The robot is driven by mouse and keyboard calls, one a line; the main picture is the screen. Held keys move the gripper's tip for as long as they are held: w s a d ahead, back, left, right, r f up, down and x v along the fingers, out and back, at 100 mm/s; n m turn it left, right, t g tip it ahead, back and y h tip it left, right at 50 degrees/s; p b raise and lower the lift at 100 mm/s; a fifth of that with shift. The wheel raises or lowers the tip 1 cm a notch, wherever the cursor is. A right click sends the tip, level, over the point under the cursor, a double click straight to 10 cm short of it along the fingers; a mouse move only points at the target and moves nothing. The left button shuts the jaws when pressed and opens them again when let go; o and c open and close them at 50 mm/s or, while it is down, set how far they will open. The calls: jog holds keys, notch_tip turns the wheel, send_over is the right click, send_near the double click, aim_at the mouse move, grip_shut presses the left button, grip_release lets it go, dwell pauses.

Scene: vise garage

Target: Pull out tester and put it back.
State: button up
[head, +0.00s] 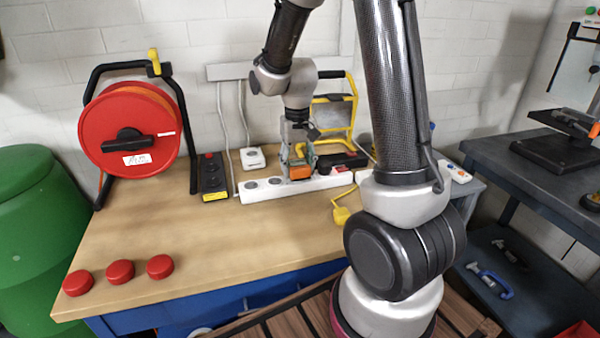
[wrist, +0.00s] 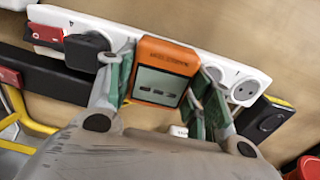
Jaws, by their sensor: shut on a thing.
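The tester is an orange block with a grey display (wrist: 163,72). In the head view it shows as an orange patch (head: 300,171) at the white power strip (head: 262,189) on the wooden bench. My gripper (wrist: 162,78) is shut on the tester, with one green-padded finger on each side. In the head view my gripper (head: 298,155) points down over the strip. In the wrist view the tester overlaps the strip (wrist: 195,45); I cannot tell whether it is fully seated. Bare round sockets show to its right, and a black plug (wrist: 86,50) sits to its left.
A red cable reel (head: 130,130) stands at the back left. A black strip (head: 212,178) and a white socket block (head: 252,158) lie nearby. A yellow work light (head: 335,112) stands behind. The bench's front middle is clear.

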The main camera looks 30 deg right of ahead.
aim_at(297, 163)
jog(key=shift+r, duration=2.55)
